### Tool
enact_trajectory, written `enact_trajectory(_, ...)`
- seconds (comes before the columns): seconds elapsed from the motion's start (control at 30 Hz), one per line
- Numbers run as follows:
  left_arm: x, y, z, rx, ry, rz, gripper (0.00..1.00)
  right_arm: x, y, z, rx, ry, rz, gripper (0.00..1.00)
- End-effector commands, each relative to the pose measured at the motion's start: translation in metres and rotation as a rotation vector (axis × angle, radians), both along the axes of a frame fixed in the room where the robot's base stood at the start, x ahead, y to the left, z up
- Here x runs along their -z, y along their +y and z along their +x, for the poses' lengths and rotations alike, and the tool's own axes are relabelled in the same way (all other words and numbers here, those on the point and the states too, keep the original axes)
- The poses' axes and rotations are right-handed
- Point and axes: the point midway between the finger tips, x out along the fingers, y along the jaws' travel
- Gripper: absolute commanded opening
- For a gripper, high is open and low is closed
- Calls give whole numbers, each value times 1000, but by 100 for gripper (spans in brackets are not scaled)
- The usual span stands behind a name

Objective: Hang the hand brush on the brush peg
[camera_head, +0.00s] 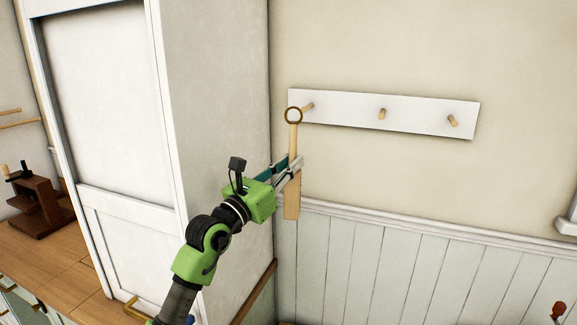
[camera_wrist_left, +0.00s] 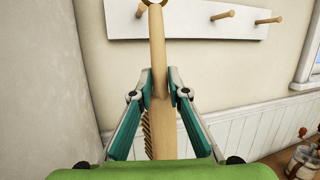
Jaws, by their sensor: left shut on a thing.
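The hand brush (camera_head: 291,195) is a pale wooden brush with a ring (camera_head: 293,115) at the top of its handle. It hangs upright in my left gripper (camera_head: 293,166), which is shut on it around the middle. In the left wrist view the brush (camera_wrist_left: 158,60) stands between the two fingers of the gripper (camera_wrist_left: 159,82), with bristles on its left side. The white peg board (camera_head: 430,115) on the wall carries three wooden pegs. In the head view the ring overlaps the board's left end, just left of the left peg (camera_head: 308,107); I cannot tell the depth between them. My right gripper is not in view.
A tall white cabinet (camera_head: 215,120) stands close on the left of my left arm. The middle peg (camera_head: 382,113) and right peg (camera_head: 453,120) are bare. The wall below the board is clear, with pale panelling (camera_head: 400,265). A wooden counter (camera_head: 50,255) is at the far left.

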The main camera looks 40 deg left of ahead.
Motion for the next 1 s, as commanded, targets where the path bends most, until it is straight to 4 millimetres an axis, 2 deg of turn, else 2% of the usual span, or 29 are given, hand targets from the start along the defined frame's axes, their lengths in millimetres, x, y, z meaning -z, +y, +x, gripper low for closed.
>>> enact_trajectory(0.87,-1,12,52,1,-3,0,0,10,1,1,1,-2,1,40)
enact_trajectory(1.0,-1,12,52,1,-3,-1,0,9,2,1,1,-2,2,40)
